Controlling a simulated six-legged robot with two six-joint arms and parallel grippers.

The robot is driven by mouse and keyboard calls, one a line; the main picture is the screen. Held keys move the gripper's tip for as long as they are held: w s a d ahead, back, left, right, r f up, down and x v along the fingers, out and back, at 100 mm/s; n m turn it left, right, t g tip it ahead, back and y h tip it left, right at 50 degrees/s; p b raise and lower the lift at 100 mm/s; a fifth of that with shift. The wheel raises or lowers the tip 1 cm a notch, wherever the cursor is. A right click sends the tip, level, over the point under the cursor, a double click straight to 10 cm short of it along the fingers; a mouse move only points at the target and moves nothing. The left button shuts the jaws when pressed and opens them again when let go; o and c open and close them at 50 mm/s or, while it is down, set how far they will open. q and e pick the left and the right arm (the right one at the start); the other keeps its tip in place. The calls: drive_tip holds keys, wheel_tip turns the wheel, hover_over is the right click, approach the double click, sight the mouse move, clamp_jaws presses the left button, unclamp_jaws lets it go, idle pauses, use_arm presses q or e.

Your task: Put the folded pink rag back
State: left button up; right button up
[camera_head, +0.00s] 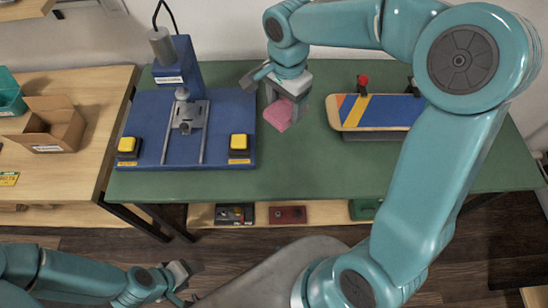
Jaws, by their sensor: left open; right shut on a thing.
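The folded pink rag (277,115) hangs in my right gripper (277,97), which is shut on it. Both are over the green work table (290,165), between the blue press and the skateboard deck. Whether the rag touches the table I cannot tell. My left gripper (184,284) is open and empty at the lower left, low in front of the table.
A blue press (215,105) with two yellow buttons stands left of the rag. A skateboard deck (378,112) lies to the right. A wooden side table (75,85) holds a cardboard box (50,128) and a teal bin (10,92). The table's front middle is clear.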

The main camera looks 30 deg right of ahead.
drive_tip(key=shift+a+f, duration=0.1)
drive_tip(key=shift+a, duration=0.3)
hover_over(281, 157)
wheel_tip(281, 157, down, 14)
drive_tip(key=shift+f, duration=0.1)
wheel_tip(281, 157, down, 5)
drive_tip(key=shift+f, duration=0.15)
drive_tip(key=shift+f+b, duration=0.15)
drive_tip(key=shift+b, duration=0.3)
drive_tip(key=o, duration=1)
